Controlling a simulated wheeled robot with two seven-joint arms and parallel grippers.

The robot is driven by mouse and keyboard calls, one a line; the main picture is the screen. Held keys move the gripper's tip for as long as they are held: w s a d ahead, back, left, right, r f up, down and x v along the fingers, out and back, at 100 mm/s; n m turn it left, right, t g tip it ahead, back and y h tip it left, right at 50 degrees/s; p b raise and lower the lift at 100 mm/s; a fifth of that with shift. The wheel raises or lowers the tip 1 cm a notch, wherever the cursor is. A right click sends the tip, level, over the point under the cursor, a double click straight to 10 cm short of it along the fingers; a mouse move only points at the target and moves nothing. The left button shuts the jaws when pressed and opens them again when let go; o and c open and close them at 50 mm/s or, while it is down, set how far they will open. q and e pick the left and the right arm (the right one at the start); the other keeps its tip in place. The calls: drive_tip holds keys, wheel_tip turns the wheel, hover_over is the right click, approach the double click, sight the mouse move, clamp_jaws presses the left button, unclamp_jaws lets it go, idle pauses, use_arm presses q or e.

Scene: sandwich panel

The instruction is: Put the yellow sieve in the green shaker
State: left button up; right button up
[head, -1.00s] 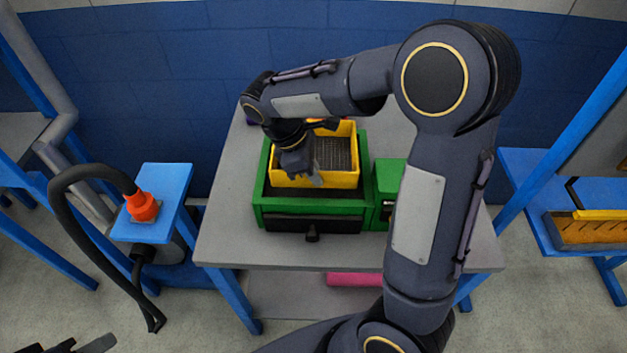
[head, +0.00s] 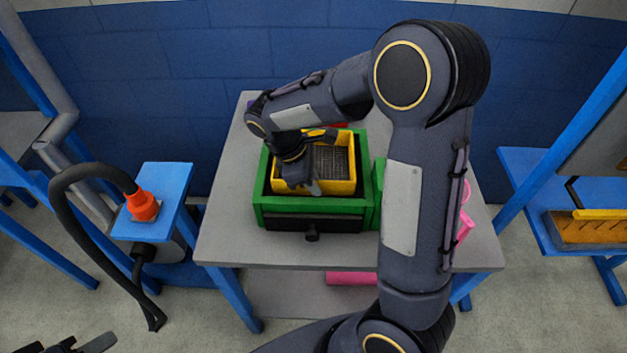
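The yellow sieve (head: 338,187) is a rectangular tray with a dark mesh floor. It sits inside the frame of the green shaker (head: 300,213) on the grey table, roughly level. Whether it rests fully on the shaker's floor is hard to see. My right gripper (head: 303,184) is at the sieve's front left, its fingers on the front wall. It appears shut on that wall, though the grip is partly hidden by the hand. My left gripper (head: 70,346) shows only as a tip at the bottom left corner, far from the sieve; its opening is unclear.
The grey table (head: 225,225) has bare room left of the shaker. My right arm hides much of its right side and a pink object (head: 466,215). A blue stand (head: 165,185) with an orange-tipped hose is at left.

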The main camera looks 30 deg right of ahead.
drive_tip(key=v, duration=1.2)
drive_tip(key=s+f+m+t+y, duration=0.2)
drive_tip(key=s+m+t+y, duration=0.5)
drive_tip(key=s+m, duration=0.6)
drive_tip(key=s, duration=0.6)
drive_tip(key=shift+a+t+y, duration=0.15)
drive_tip(key=shift+t+y, duration=0.15)
drive_tip(key=shift+t, duration=0.1)
